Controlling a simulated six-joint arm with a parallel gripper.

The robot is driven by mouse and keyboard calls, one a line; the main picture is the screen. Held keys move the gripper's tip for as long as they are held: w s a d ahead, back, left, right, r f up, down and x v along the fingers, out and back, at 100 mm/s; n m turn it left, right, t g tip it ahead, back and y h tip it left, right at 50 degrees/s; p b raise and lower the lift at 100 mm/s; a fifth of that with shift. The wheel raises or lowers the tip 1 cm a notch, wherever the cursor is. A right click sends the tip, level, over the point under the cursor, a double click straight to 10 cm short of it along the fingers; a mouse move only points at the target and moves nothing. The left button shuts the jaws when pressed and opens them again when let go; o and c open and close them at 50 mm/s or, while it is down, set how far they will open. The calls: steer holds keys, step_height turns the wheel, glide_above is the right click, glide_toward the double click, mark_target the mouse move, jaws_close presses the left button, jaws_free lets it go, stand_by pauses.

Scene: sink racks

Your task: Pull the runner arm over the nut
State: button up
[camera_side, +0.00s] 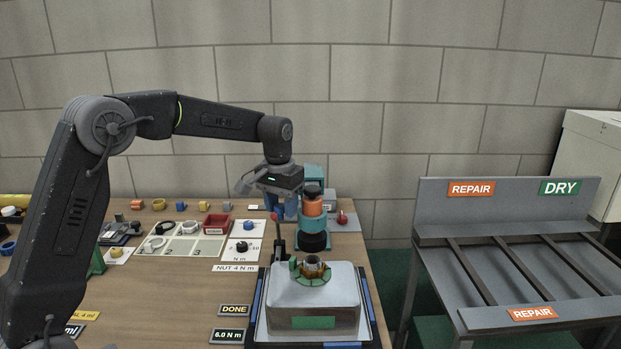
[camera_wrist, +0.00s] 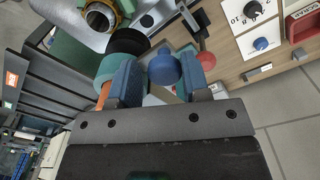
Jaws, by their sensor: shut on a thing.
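The nut runner (camera_side: 313,207), an orange body with teal and black parts, stands upright on its teal arm behind the steel housing. In the wrist view its black lower end (camera_wrist: 127,42) shows beside my left finger. My gripper (camera_side: 285,209) points down at the runner's left side. In the wrist view its blue fingers are shut on a round blue knob (camera_wrist: 163,66), one finger on each side. The nut (camera_side: 312,262) sits on top of the steel housing (camera_side: 342,290), inside a brass and green ring. The runner is behind the nut, not over it.
A black lever with a red ball (camera_side: 276,216) stands upright left of the housing. A red tray (camera_side: 217,223) and a dial card (camera_side: 243,247) lie on the bench to the left. A grey rack (camera_side: 440,215) marked REPAIR and DRY stands at right.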

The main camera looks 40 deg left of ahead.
steer(key=shift+s+d+f+g, duration=0.3)
steer(key=shift+s+d+f, duration=0.25)
steer(key=shift+s+f, duration=0.3)
steer(key=shift+s+d+r, duration=0.1)
steer(key=shift+s+d, duration=0.05)
steer(key=shift+s, duration=0.05)
steer(key=shift+c, duration=0.7)
steer(key=shift+o, duration=1.1)
steer(key=shift+s+d+r, duration=0.1)
steer(key=shift+s+d, duration=0.3)
steer(key=shift+d, duration=0.2)
steer(key=shift+s+d, duration=0.1)
steer(key=shift+c, duration=0.3)
steer(key=shift+s+d+r, duration=0.1)
steer(key=shift+d, duration=0.2)
jaws_close()
steer(key=shift+s+d, duration=0.35)
steer(key=shift+s, duration=0.25)
steer(key=o, duration=0.6)
jaws_free()
